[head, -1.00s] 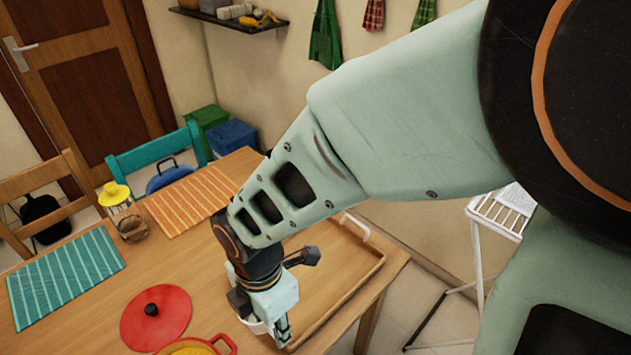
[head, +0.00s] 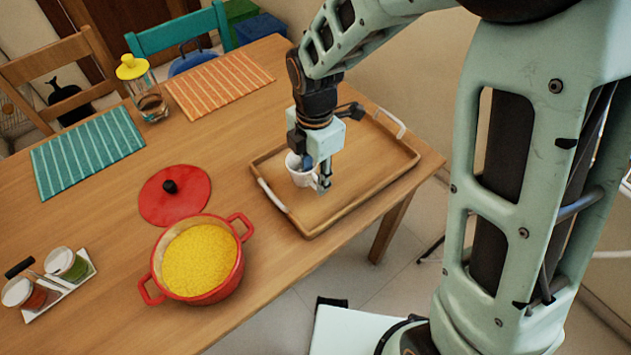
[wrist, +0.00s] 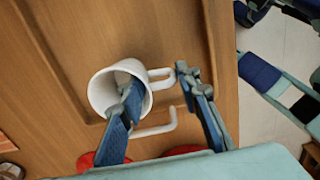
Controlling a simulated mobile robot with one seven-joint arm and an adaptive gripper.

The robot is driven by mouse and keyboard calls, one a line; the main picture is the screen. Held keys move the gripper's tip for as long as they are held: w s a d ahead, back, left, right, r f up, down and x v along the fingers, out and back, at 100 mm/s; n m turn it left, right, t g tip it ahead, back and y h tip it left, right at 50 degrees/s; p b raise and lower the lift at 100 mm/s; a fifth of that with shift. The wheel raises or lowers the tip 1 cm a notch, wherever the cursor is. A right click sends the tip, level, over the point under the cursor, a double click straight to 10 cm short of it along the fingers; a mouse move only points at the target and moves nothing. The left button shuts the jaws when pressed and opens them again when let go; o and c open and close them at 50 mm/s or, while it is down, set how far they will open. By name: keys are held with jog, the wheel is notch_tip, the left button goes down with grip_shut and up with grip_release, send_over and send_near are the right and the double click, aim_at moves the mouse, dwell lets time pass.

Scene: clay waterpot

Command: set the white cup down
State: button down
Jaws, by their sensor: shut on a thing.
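The white cup (head: 300,172) is at my gripper (head: 315,174), over the left part of the wooden tray (head: 385,190). In the wrist view, the cup (wrist: 103,92) shows its open mouth and its handle to the right. One finger of my gripper (wrist: 157,82) reaches inside the cup and the other is outside, on the handle side. The gripper is shut on the cup's wall and handle side; the exact contact is unclear. The cup looks close to upright in the head view. I cannot tell whether its base touches the tray.
A red pot (head: 200,262) with yellow food and its red lid (head: 172,197) stand left of the tray. The tray has white handles (head: 272,195). A glass jar (head: 143,95), placemats (head: 88,152) and spice jars (head: 62,262) are farther left. The tray's right part is clear.

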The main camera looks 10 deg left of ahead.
notch_tip(320, 180, down, 2)
jog(key=shift+f+b, duration=0.2)
jog(key=shift+b, duration=0.4)
jog(key=c, duration=1.4)
grip_release()
jog(key=shift+c, duration=0.2)
notch_tip(320, 180, up, 12)
jog(key=shift+r+p, duration=0.1)
jog(key=shift+p, duration=0.95)
